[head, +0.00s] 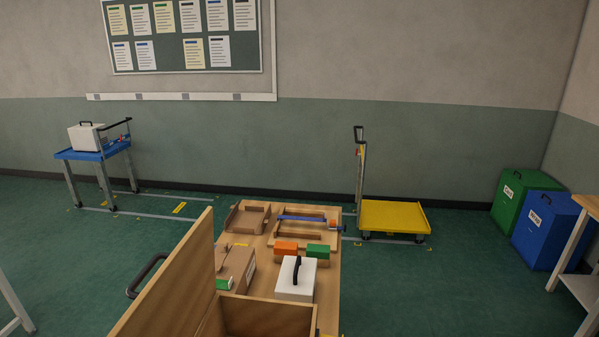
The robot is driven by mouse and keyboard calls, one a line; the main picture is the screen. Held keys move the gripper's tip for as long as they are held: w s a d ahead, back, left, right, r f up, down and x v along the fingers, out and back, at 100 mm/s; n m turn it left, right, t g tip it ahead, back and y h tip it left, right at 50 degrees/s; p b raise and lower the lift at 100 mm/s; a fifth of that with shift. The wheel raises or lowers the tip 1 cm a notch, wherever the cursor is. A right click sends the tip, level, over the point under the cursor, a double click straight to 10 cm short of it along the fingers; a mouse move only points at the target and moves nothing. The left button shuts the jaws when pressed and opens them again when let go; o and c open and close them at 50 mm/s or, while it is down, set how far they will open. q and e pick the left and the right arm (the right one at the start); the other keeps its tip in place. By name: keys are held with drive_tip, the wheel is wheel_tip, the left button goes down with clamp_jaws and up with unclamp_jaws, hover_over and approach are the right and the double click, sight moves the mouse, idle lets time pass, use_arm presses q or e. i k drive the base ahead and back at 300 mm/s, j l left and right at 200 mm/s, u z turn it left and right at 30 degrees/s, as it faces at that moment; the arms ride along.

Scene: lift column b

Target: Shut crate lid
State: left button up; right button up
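A wooden crate (268,314) stands at the bottom middle of the head view, at the near end of a wooden table. Its lid (172,287) is open. The lid stands steeply upright along the crate's left side. The crate's near part is cut off by the picture's lower edge, and its floor is hidden. A black loop handle (146,275) shows just left of the lid; I cannot tell what it is fixed to. Neither of my grippers is in view.
Behind the crate, the table (327,258) holds a white box with a black handle (296,279), an orange block (286,248), a green block (318,251) and a brown carton (236,266). A yellow platform cart (394,216) stands beyond.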

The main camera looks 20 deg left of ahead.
sight(175, 302)
drive_tip(key=k+j, duration=0.1)
drive_tip(key=j, duration=0.25)
drive_tip(key=k+j, duration=0.15)
drive_tip(key=j, duration=0.2)
drive_tip(key=k+j, duration=0.1)
drive_tip(key=j, duration=0.25)
drive_tip(key=k+j, duration=0.1)
drive_tip(key=j, duration=0.3)
drive_tip(key=k+j, duration=0.1)
drive_tip(key=j, duration=0.25)
drive_tip(key=k+j, duration=0.15)
drive_tip(key=j, duration=0.2)
